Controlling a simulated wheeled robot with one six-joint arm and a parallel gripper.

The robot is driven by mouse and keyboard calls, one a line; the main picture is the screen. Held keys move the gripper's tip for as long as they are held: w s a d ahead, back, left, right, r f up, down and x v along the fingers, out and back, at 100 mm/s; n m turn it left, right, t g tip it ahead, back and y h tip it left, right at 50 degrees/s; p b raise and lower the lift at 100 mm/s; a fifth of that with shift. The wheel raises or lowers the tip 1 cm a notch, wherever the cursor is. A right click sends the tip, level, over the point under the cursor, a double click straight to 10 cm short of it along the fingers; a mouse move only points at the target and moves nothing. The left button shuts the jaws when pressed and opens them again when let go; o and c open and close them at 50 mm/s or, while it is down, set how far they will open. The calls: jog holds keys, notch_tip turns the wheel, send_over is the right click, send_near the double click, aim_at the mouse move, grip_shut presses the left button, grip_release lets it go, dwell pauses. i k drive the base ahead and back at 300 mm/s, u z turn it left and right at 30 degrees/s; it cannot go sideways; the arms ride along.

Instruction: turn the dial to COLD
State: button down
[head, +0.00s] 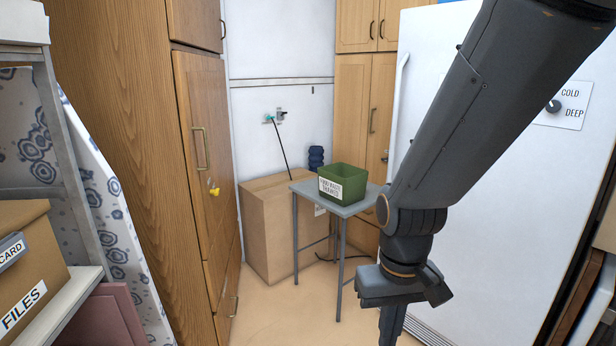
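The dial (553,106) is a small dark knob on a white plate (574,118) at the upper right. The plate is on the side or front of a large white freezer-like cabinet (485,215). The word COLD is printed at its upper right and DEEP at its lower right; my arm partly covers the area to the left of the plate.
A small grey table (349,209) holds a green labelled bin (343,183). A cardboard box (277,232) stands behind it. A wooden cabinet (205,150) and shelves with a FILES box (30,265) are at left. Some floor is clear in front of the table.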

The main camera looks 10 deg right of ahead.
aim_at(553, 106)
jog(key=z, duration=1.1)
jog(key=k, duration=0.35)
jog(key=u, duration=2.9)
jog(key=i, duration=0.1)
jog(key=z, duration=1.7)
jog(key=i, duration=0.7)
jog(key=z, duration=0.8)
jog(key=i, duration=0.65)
jog(key=z, duration=0.7)
